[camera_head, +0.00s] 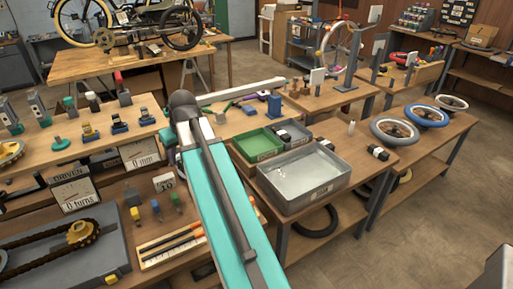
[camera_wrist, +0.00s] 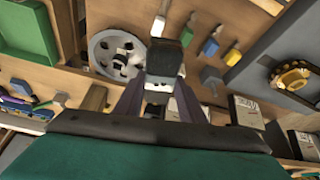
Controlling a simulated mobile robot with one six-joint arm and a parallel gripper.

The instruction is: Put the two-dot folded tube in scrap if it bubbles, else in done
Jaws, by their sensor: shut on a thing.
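My gripper (camera_wrist: 160,88) shows in the wrist view, its dark fingers closed around a black block-like bundle (camera_wrist: 166,57) with a pale band. I cannot make out dots on it. In the head view my arm hides the gripper and the held thing. A grey tray (camera_head: 263,182) with a pale, shiny inside stands right of my arm in the head view; its label is unreadable. A green tray (camera_head: 243,149) sits behind it and also shows in the wrist view (camera_wrist: 22,45). A small black-and-white bundle (camera_head: 377,153) lies on the bench right of the grey tray. No bubbles are visible.
Grey (camera_head: 394,131), blue (camera_head: 427,116) and white (camera_head: 450,102) wheels lie on the right bench. A tool rack (camera_head: 170,245) and a chain case (camera_head: 65,245) fill the front left. Small parts crowd the left bench. The floor at right is clear.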

